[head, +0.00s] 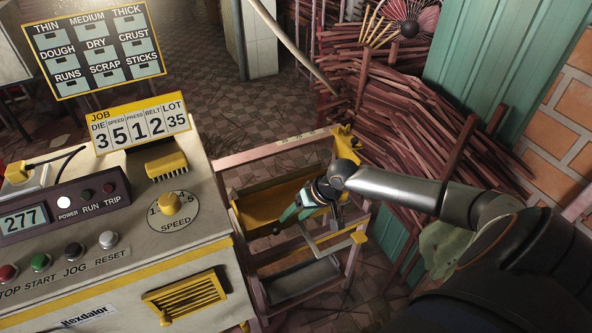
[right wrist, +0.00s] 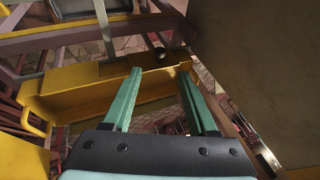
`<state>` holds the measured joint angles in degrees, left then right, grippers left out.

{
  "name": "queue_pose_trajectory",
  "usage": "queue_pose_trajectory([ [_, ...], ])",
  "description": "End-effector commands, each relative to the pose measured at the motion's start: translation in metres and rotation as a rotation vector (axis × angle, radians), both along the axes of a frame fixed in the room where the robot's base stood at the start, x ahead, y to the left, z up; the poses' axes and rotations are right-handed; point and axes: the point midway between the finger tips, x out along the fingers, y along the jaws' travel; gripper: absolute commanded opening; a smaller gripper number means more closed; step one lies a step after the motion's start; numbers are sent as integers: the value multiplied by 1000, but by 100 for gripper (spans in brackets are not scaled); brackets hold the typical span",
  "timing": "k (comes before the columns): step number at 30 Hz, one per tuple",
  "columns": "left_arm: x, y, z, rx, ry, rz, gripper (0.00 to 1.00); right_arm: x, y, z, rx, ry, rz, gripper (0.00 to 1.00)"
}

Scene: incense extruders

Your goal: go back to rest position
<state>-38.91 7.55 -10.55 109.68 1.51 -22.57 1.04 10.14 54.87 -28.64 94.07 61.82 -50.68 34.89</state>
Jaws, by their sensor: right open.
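My right gripper (head: 296,213) hangs over the yellow tray (head: 259,210) of the cart beside the machine. Its green fingers stand apart, with nothing seen between them. In the right wrist view the open right gripper (right wrist: 159,76) points at the yellow tray (right wrist: 62,82). A small dark ball (head: 276,231) shows by the fingers in the head view; I cannot tell whether they touch. My right arm (head: 400,187) reaches in from the right. My left gripper is in neither view.
The machine (head: 205,205) with its control panel fills the left. The pinkish cart frame (head: 262,153) surrounds the trays below my gripper. Bundles of reddish sticks (head: 400,115) are piled behind, near the green wall (head: 485,55). Open tiled floor (head: 190,60) lies at the back.

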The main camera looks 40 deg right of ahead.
Motion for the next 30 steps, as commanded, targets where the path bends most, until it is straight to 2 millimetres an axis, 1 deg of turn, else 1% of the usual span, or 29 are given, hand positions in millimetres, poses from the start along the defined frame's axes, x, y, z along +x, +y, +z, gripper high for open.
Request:
queue_pose_trajectory([
  [15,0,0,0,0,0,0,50,0,0,1,0,-1,0,59],
  [17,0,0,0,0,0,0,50,-1,2,-1,0,-3,5,59],
  [18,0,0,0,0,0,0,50,-3,6,-5,1,-7,14,59],
  [20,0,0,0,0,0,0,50,-8,19,-14,1,-23,43,59],
  [23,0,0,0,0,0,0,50,-25,53,-37,-3,-78,119,59],
  [24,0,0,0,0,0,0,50,-35,71,-48,-6,-111,155,59],
  [26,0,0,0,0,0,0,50,-52,97,-61,-17,-172,202,59],
  [27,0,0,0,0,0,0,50,-63,112,-67,-30,-214,230,59],
  [30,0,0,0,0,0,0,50,-91,142,-76,-78,-313,275,59],
])
